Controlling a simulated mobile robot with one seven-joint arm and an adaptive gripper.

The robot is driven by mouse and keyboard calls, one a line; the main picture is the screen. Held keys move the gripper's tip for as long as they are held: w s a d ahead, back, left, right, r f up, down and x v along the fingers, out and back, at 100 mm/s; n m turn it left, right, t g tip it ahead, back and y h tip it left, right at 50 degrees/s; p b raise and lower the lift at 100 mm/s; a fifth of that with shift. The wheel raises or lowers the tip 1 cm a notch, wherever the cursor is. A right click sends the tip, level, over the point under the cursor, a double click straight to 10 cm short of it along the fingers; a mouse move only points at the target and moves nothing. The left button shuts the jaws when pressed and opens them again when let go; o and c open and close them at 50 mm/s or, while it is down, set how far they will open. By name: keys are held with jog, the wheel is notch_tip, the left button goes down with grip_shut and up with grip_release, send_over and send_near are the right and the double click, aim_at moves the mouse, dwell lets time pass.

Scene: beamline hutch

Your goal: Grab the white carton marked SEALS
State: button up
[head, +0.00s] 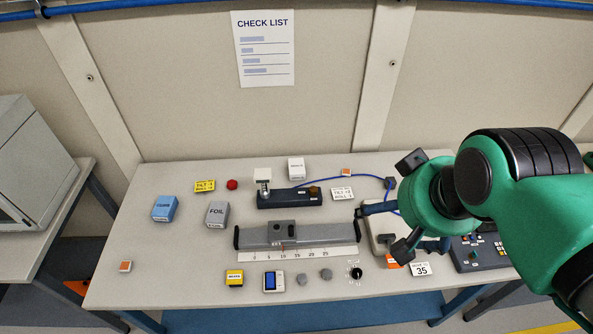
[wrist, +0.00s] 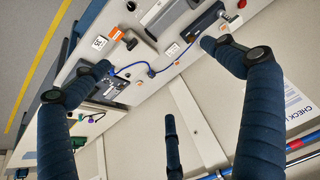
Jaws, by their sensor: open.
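A small white carton (head: 296,168) with dark print, too small to read for certain, stands near the back of the bench, behind a dark device. My gripper (head: 382,208) is open and empty, above the right part of the bench. It is to the right of and nearer than the carton, clearly apart from it. In the wrist view, my gripper's fingers (wrist: 158,62) are spread wide with nothing between them. A pale patch beside the upper right finger may be the carton, mostly hidden by that finger.
The dark device (head: 290,195) with a blue cable stands in front of the carton. A blue carton (head: 165,208), a grey FOIL carton (head: 217,214) and a red knob (head: 232,184) are to the left. A white card (head: 342,194) and an orange tag (head: 346,172) are to the right.

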jog(key=w+a+r+g+p, duration=0.1)
jog(key=w+r, duration=0.1)
jog(key=w, duration=0.7)
jog(key=w+a+r+g+p, duration=0.1)
jog(key=w+r, duration=0.1)
jog(key=w, duration=0.7)
jog(key=w+a+f+g+p, duration=0.1)
jog(key=w+a+f, duration=0.15)
jog(key=w, duration=0.65)
jog(key=w+a+f+p, duration=0.1)
jog(key=w+f, duration=0.2)
jog(key=w, duration=0.5)
jog(key=w+a+f+g+p, duration=0.1)
jog(key=w+a+f, duration=0.1)
jog(key=w+f, duration=0.5)
jog(key=w+a+f, duration=0.3)
jog(key=w+f, duration=0.5)
jog(key=f, duration=0.6)
jog(key=w+a+f+g+p, duration=0.1)
jog(key=w+a+f, duration=0.1)
jog(key=w+f, duration=0.5)
notch_tip(320, 180, down, 4)
jog(key=shift+w+a+r+g+p, duration=0.2)
jog(key=shift+w+a+g+p, duration=0.1)
jog(key=shift+w+a, duration=0.1)
